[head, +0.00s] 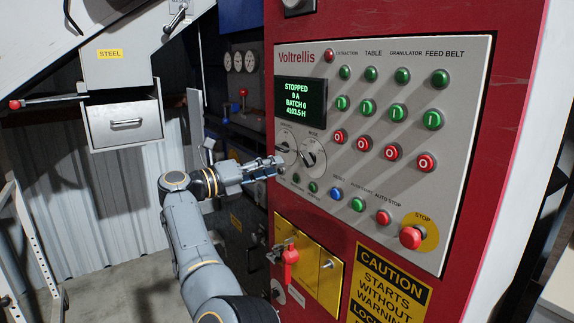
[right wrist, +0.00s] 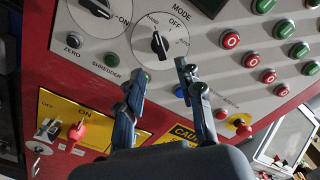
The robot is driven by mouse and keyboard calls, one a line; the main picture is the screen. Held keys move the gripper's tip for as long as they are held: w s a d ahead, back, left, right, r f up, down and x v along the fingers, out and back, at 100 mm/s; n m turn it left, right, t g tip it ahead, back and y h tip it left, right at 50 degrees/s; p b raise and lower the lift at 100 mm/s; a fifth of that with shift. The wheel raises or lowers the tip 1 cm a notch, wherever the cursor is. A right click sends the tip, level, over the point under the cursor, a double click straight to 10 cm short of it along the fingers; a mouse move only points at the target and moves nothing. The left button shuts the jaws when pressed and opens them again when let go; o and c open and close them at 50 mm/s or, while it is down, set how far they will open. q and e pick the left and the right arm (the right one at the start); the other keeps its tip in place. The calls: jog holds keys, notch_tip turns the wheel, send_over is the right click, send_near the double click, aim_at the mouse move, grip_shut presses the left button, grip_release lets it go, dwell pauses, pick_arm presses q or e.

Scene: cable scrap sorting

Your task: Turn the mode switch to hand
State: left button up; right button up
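The mode switch (head: 311,157) is a black knob on a white round plate on the grey control panel (head: 465,120). In the right wrist view the mode switch (right wrist: 160,45) shows upper middle, with HAND and OFF printed around it. Its handle stands roughly up and down there; I cannot tell for sure which label it marks. My right gripper (head: 278,166) is just left of the switch in the head view. In the right wrist view my right gripper (right wrist: 159,74) has its fingers apart, nothing between them, below the knob. My left gripper is not in view.
Another rotary switch (head: 283,147) is left of the mode switch. Green and red buttons fill the panel's right side; a red stop button (head: 411,237) is at lower right. A red key-like handle (head: 290,255) sits on a yellow plate below. The display (head: 301,101) reads STOPPED.

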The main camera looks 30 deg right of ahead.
jog(key=shift+s+a, duration=0.1)
jog(key=shift+a, duration=1.2)
